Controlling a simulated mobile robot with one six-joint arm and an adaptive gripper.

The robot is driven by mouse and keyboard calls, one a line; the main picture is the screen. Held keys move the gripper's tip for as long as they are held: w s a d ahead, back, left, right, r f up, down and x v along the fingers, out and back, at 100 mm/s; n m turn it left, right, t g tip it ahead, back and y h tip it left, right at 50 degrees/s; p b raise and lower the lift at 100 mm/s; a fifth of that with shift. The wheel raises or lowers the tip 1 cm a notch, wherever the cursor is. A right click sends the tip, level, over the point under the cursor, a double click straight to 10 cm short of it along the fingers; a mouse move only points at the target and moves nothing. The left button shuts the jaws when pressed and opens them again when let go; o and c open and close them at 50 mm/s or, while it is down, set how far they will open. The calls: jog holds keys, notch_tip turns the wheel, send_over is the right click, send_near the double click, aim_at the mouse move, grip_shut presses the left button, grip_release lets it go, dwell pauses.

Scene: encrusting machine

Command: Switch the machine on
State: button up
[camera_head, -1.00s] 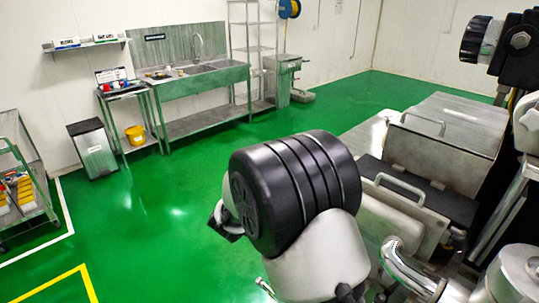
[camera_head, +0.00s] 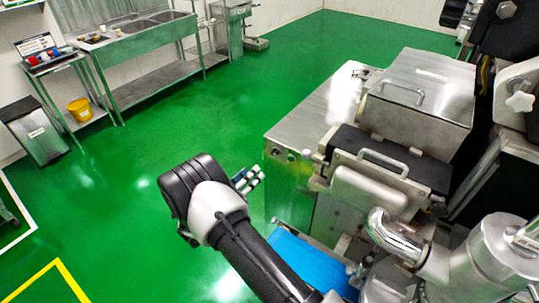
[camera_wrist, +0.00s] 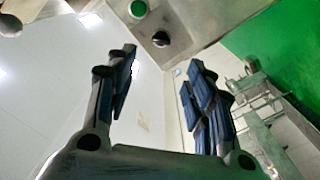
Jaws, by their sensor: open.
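The encrusting machine (camera_head: 420,90) stands on the right in the head view, with a steel cabinet front (camera_head: 288,190) facing my arm. In the wrist view, a steel panel (camera_wrist: 185,20) at the top carries a green button (camera_wrist: 138,8) and a black knob (camera_wrist: 160,39) below it. My gripper (camera_head: 250,180) is in front of the cabinet in the head view, apart from it as far as I can tell. In the wrist view, my gripper (camera_wrist: 160,68) is open and empty. The black knob appears between and beyond its fingertips.
A blue belt (camera_head: 300,262) lies low beside my arm. A sink bench (camera_head: 150,50), a bin (camera_head: 38,132) and a yellow bucket (camera_head: 79,110) stand along the back left. The green floor left of the machine is clear.

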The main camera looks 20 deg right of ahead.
aim_at(273, 153)
jog(key=x, duration=1.2)
jog(key=shift+w+d, duration=0.15)
jog(key=shift+w, duration=0.05)
jog(key=shift+c, duration=0.5)
jog(key=c, duration=1)
